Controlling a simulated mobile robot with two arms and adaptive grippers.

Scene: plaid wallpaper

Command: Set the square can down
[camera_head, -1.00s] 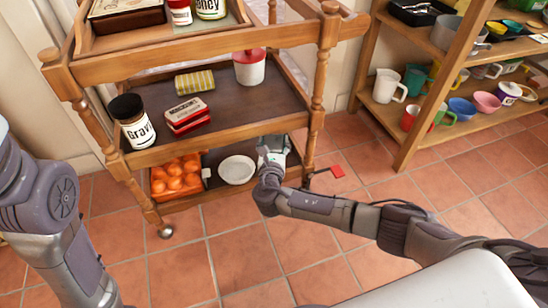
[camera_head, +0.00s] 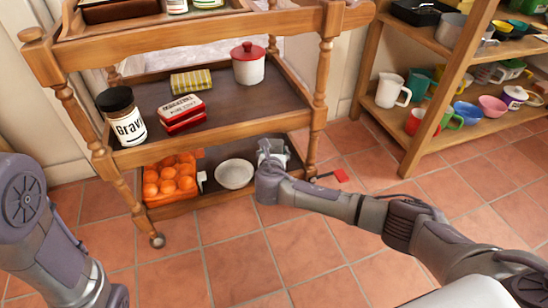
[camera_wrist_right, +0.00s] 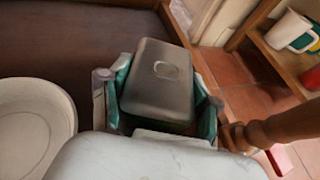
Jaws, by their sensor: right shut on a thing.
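The square can (camera_wrist_right: 158,75) is a grey metal tin with rounded edges and an oval mark on top. In the right wrist view it sits between the teal-padded fingers of my right gripper (camera_wrist_right: 160,104), which is shut on it. In the head view my right gripper (camera_head: 272,153) is at the right end of the cart's bottom shelf (camera_head: 212,202), right of a white bowl (camera_head: 234,174). There the can is hard to make out among the fingers. Whether its base touches the shelf cannot be told. My left arm shows at the left edge, its gripper out of frame.
The white bowl also shows at the left of the wrist view (camera_wrist_right: 34,128). An orange crate (camera_head: 170,202) of round orange things is farther left. A cart post (camera_head: 317,100) stands close right of my gripper. The middle shelf (camera_head: 232,97) hangs above.

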